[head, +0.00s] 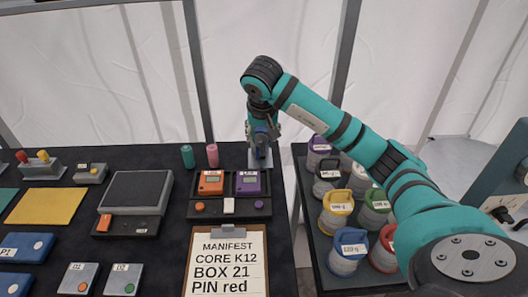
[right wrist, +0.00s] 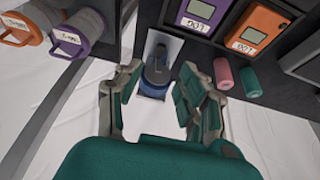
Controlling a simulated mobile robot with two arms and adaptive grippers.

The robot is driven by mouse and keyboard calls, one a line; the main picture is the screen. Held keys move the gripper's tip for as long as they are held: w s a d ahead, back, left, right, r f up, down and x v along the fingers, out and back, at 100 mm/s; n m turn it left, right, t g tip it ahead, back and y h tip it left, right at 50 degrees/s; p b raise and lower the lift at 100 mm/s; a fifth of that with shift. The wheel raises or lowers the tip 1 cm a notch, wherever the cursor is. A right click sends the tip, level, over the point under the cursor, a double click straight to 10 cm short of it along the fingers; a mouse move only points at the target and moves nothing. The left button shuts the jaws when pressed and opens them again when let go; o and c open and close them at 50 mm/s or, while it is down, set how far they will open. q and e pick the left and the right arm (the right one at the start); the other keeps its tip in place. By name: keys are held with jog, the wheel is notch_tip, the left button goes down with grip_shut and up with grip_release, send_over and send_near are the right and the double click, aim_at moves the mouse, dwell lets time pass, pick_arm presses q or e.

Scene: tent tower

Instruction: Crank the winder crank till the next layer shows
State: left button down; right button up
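My right gripper (head: 263,138) reaches down over a small grey plate (head: 254,159) at the back edge of the dark table. In the right wrist view its two fingers (right wrist: 158,78) are spread apart. A dark blue upright knob-like piece (right wrist: 154,76) stands on the pale plate between and just beyond the fingertips; I cannot tell whether it is the winder crank or whether a finger touches it. A black handle (head: 502,214) shows on a grey-green panel at the right edge of the head view. My left gripper is not in view.
A tray (head: 312,238) of colour-lidded canisters stands right of the table, under my right arm. A console with an orange module (head: 211,182) and a purple module (head: 249,182) sits near the plate. A manifest clipboard (head: 226,262) lies in front.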

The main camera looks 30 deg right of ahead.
aim_at(263, 155)
jog(key=p+x, duration=0.1)
jog(key=x, duration=0.8)
jog(key=shift+w+f, duration=0.2)
jog(key=shift+f, duration=0.2)
jog(key=shift+w+d+f+p, duration=0.2)
jog(key=shift+f+p, duration=0.1)
jog(key=shift+f, duration=0.3)
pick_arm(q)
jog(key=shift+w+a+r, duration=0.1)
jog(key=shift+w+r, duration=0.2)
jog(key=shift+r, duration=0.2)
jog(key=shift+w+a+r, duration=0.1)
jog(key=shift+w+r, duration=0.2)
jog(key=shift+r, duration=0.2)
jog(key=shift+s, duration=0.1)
pick_arm(e)
grip_shut()
